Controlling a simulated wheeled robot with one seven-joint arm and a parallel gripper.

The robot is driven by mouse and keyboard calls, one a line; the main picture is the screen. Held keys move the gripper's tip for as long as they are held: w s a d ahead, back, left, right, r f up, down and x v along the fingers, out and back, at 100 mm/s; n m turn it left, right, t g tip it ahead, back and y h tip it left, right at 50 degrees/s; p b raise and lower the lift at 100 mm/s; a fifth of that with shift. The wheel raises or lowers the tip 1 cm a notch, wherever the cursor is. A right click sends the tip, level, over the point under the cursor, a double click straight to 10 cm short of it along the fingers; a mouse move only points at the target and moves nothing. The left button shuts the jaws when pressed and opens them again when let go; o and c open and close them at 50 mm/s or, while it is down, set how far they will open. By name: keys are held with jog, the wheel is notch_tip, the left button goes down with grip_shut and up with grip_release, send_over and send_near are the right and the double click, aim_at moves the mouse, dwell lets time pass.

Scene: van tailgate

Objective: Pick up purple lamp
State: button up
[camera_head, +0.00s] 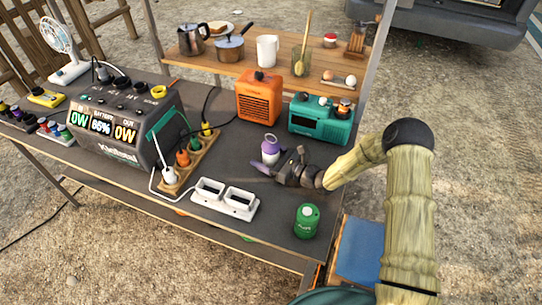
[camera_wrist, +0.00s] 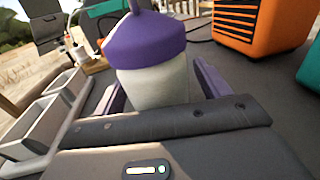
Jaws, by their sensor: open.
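The purple lamp (camera_head: 270,150) stands upright on the dark table, with a purple cap and a pale body. It fills the middle of the wrist view (camera_wrist: 158,65), where its base is hidden behind my gripper's palm. My gripper (camera_head: 265,166) is low over the table at the lamp. In the wrist view its purple fingers (camera_wrist: 163,92) are open, one on each side of the lamp's pale body. A gap shows between the right finger and the lamp; contact on the left is unclear.
An orange heater-like box (camera_head: 259,97) and a teal radio (camera_head: 320,120) stand behind the lamp. A white double socket tray (camera_head: 224,199) is at front left, a green canister (camera_head: 307,221) at front right. A large power station (camera_head: 120,125) stands left. A wooden shelf (camera_head: 215,64) runs behind.

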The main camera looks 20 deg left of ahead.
aim_at(275, 137)
jog(key=c, duration=1.2)
notch_tip(275, 137, up, 10)
dwell(0.4)
